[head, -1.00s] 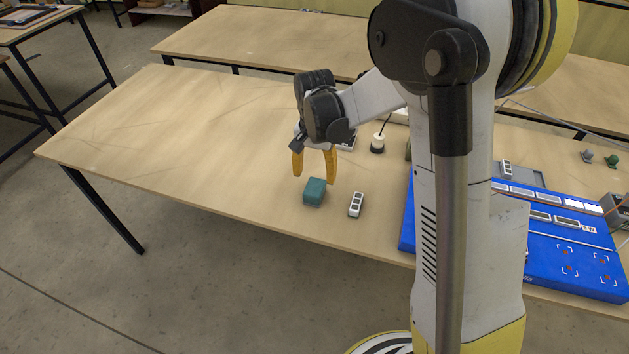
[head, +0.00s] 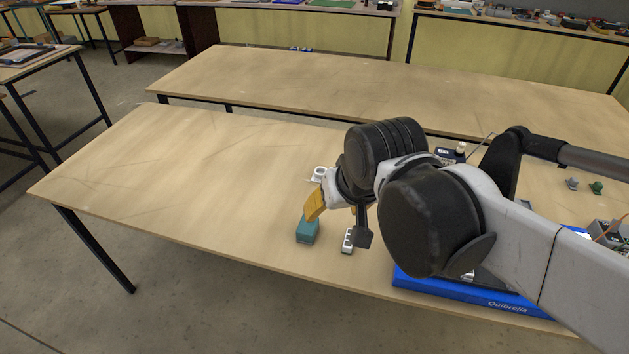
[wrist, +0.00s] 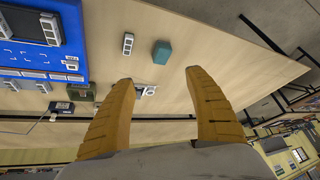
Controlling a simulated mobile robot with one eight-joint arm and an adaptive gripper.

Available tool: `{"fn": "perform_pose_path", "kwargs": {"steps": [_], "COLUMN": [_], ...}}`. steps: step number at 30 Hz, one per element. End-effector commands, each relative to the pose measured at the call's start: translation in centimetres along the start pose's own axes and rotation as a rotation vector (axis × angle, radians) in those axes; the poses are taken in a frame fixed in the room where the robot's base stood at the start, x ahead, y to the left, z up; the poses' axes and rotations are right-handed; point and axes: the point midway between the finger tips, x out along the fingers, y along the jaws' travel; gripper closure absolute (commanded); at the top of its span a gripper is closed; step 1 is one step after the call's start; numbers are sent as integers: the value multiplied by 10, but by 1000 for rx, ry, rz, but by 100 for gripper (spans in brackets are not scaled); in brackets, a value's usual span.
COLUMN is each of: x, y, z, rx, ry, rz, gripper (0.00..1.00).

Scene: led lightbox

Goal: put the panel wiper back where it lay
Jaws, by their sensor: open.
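A teal block (head: 307,230), which I take to be the panel wiper, lies on the wooden table (head: 190,180) near its front edge. It also shows in the wrist view (wrist: 161,52), between and beyond my fingertips. My gripper (head: 332,215) is open and empty, with its yellow fingers wide apart in the wrist view (wrist: 158,80). The wrist view shows the block apart from both fingers. My arm hides part of the table and the right finger in the head view.
A small white module with dark squares (head: 347,241) lies just right of the block. The blue panel (head: 480,298), partly behind my arm, is farther right. A white fitting (head: 319,173) stands behind my gripper. The table's left half is clear.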

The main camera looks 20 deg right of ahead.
Motion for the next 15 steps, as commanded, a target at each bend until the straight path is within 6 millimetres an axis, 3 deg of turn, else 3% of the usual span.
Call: {"fn": "perform_pose_path", "kwargs": {"steps": [1, 6, 15], "x": [-5, -12, -13], "y": [2, 4, 4], "z": [12, 31, 35], "rx": [-29, -105, -124], "ry": [30, 104, 123], "rz": [-3, -7, -7], "gripper": [37, 37, 37]}}
